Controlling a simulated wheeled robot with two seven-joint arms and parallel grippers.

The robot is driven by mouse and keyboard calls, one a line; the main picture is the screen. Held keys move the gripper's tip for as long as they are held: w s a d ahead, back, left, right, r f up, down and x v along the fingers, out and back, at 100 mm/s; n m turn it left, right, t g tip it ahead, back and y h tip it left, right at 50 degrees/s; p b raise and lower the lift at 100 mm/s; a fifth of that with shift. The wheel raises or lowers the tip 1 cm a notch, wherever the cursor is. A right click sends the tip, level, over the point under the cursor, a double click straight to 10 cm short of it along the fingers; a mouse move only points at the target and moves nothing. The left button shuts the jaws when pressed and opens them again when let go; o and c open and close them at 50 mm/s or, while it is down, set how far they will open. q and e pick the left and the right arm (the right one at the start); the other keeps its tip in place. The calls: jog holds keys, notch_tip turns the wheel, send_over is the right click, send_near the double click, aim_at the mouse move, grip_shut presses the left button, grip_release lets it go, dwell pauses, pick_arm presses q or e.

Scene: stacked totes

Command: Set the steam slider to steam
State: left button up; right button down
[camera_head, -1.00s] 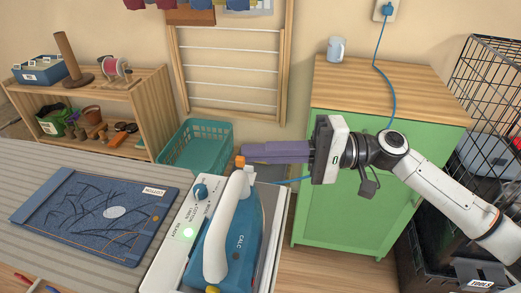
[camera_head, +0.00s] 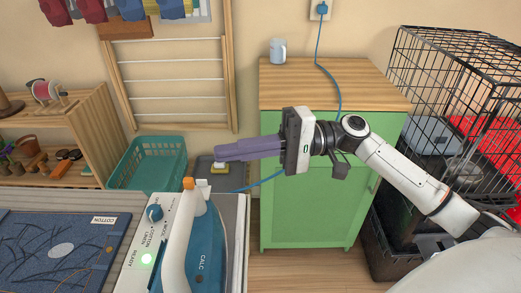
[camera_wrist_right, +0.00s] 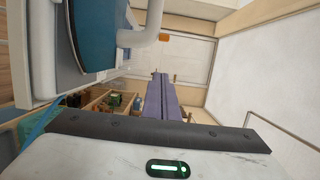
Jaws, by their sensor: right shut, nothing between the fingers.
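A blue iron (camera_head: 205,250) with a white handle (camera_head: 178,240) stands on a white station (camera_head: 148,235) at the bottom of the head view. An orange piece (camera_head: 188,183) sits at the far end of the handle, with a small white piece (camera_head: 203,184) beside it. I cannot tell which part is the steam slider, or its setting. My right gripper (camera_head: 217,152) is shut and empty, its purple fingers pointing left, above and right of the orange piece, apart from it. The wrist view shows the fingers (camera_wrist_right: 160,80) clear of the iron (camera_wrist_right: 88,35). My left gripper is out of view.
A station dial (camera_head: 154,212) and a lit green READY light (camera_head: 146,259) lie left of the iron. A denim piece (camera_head: 50,250) lies further left. A teal basket (camera_head: 150,165), green cabinet (camera_head: 310,210) and wire crate (camera_head: 455,120) stand behind. A blue cord runs to the wall socket.

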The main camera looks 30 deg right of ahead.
jog(key=v, duration=0.6)
jog(key=shift+s+b, duration=0.15)
jog(key=shift+b, duration=0.15)
jog(key=shift+d+r, duration=0.1)
jog(key=shift+d, duration=0.05)
jog(key=shift+s, duration=0.1)
